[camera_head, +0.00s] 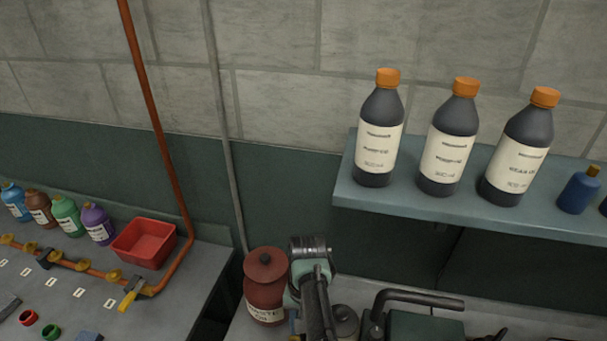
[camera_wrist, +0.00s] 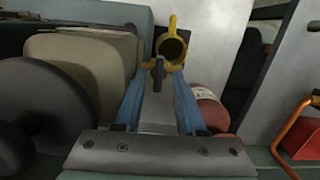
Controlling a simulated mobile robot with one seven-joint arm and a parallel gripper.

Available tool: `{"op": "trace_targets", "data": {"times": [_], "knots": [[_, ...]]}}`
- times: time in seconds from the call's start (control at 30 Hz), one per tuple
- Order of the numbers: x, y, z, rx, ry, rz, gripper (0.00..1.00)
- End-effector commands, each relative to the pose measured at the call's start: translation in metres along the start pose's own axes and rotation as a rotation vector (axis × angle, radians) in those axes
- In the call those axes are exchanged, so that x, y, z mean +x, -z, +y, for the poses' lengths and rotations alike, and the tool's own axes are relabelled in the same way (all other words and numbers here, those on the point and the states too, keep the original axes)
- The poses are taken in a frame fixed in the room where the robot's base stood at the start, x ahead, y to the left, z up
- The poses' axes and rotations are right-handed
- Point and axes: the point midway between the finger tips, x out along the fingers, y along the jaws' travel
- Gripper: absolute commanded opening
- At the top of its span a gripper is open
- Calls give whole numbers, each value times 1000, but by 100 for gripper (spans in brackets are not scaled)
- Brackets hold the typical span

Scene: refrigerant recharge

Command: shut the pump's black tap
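The black tap (camera_wrist: 158,74) shows in the wrist view as a small dark lever on a yellow brass fitting (camera_wrist: 173,42) with a round open mouth. My gripper (camera_wrist: 157,88) points at it with two blue fingers spread apart. The tap's lever appears in the gap between the fingertips; I cannot tell how near it is in depth. Nothing is held. In the head view the pump (camera_head: 425,325) is a dark green body with a black handle at the bottom edge. The tap and my fingers are hidden there behind my arm.
A red canister (camera_head: 265,288) stands just left of my arm; it also shows in the wrist view (camera_wrist: 207,108). A shelf (camera_head: 345,195) with dark orange-capped bottles (camera_head: 448,145) overhangs at right. The left bench carries a red bin (camera_head: 145,243) and copper pipe (camera_head: 160,130).

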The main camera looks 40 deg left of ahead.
Motion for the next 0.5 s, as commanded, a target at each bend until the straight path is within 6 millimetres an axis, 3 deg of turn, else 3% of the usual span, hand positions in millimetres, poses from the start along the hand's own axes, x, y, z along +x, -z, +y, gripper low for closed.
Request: {"op": "trace_targets", "data": {"times": [0.3, 0.5], "knots": [[0, 0, 4, 5, -6, -3, 50], [-20, -3, 4, 5, -6, -3, 50]]}}
